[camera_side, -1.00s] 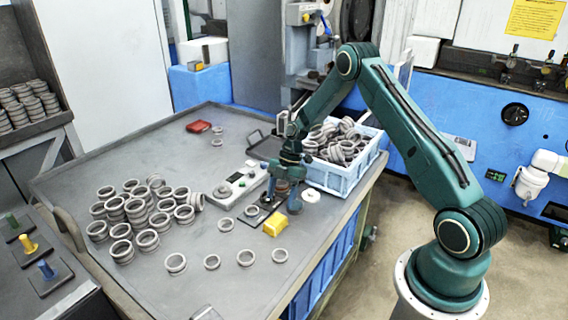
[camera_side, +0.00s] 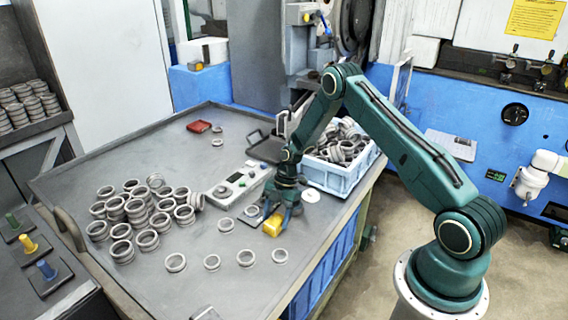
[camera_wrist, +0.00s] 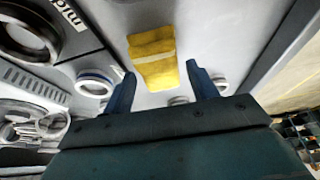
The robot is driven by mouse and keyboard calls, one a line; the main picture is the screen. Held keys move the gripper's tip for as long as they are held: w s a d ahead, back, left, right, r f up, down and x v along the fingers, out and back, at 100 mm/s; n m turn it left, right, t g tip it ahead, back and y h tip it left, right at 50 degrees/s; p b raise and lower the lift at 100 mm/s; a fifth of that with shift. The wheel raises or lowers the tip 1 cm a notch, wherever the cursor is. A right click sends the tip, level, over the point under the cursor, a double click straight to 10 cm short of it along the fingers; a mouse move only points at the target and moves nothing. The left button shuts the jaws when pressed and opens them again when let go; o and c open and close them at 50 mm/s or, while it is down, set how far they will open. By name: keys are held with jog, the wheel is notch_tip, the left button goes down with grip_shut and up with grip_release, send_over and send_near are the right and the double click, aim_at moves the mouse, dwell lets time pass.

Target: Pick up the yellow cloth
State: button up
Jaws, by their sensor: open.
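The yellow cloth (camera_side: 273,225) is a small folded block lying on the grey table near its right edge. In the wrist view the cloth (camera_wrist: 152,58) lies ahead of and between the two blue fingertips. My gripper (camera_side: 282,212) is open and empty, pointing down just above and behind the cloth in the side view. In the wrist view my gripper (camera_wrist: 158,80) shows both fingers spread, one to each side of the cloth's near end. I cannot tell the exact height of the fingertips above the table.
A blue crate of metal rings (camera_side: 340,178) stands right behind my gripper. A grey measuring device (camera_side: 240,185) lies to the left. Several loose rings (camera_side: 245,257) lie in front, and many more (camera_side: 135,210) are heaped at left. A red item (camera_side: 198,126) lies at the back.

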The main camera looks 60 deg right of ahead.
aim_at(276, 219)
jog(key=shift+a+f, duration=0.25)
jog(key=shift+f, duration=0.35)
jog(key=c, duration=0.7)
jog(key=shift+r, duration=0.15)
notch_tip(276, 219, up, 20)
jog(key=shift+f, duration=0.15)
dwell(0.3)
dwell(0.4)
